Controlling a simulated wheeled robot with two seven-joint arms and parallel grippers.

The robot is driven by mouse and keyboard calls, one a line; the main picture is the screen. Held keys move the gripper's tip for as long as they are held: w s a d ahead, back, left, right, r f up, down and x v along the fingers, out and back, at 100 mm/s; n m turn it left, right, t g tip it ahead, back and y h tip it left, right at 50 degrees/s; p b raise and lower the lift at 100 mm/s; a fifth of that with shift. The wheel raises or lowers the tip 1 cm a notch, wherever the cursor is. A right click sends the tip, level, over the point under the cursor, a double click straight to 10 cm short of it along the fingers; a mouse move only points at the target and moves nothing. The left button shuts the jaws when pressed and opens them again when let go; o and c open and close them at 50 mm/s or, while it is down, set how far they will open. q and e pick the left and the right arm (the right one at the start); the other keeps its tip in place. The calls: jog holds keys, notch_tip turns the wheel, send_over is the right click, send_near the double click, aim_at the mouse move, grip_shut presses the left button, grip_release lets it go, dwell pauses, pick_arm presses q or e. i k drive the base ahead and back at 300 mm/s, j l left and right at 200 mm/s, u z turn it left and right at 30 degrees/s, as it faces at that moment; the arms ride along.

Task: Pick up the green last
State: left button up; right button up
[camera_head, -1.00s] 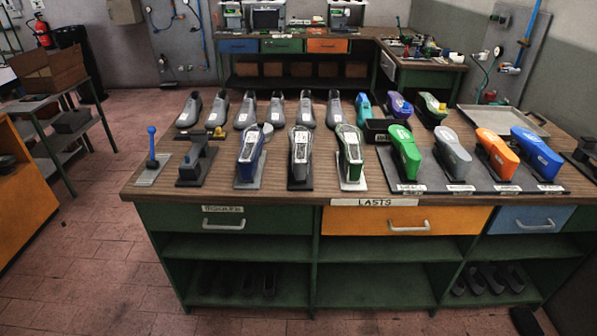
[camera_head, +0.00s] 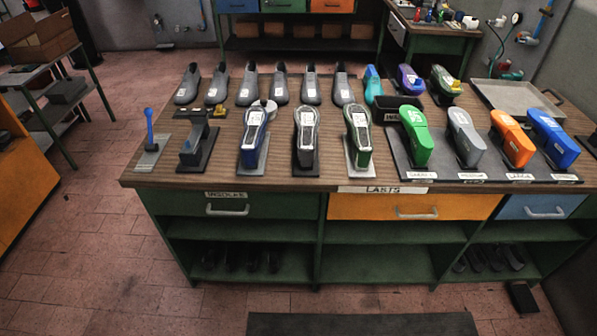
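The bright green last (camera_head: 416,135) stands on the dark board (camera_head: 406,174) at the right half of the workbench. It is the leftmost in a row with a grey last (camera_head: 466,138), an orange last (camera_head: 511,138) and a blue last (camera_head: 553,138). Small labels lie on the board in front of them. A darker shoe form with green edges (camera_head: 358,136) stands on its own plate to the left of the board. Neither of my grippers shows in the head view.
Grey shoes (camera_head: 248,84) line the back of the wooden bench (camera_head: 290,182). A dark bin (camera_head: 396,107) sits behind the green last, and a metal tray (camera_head: 518,98) lies at the back right. A blue-handled lever (camera_head: 149,130) stands at the left end.

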aim_at(422, 144)
jog(key=i+l+z, duration=1)
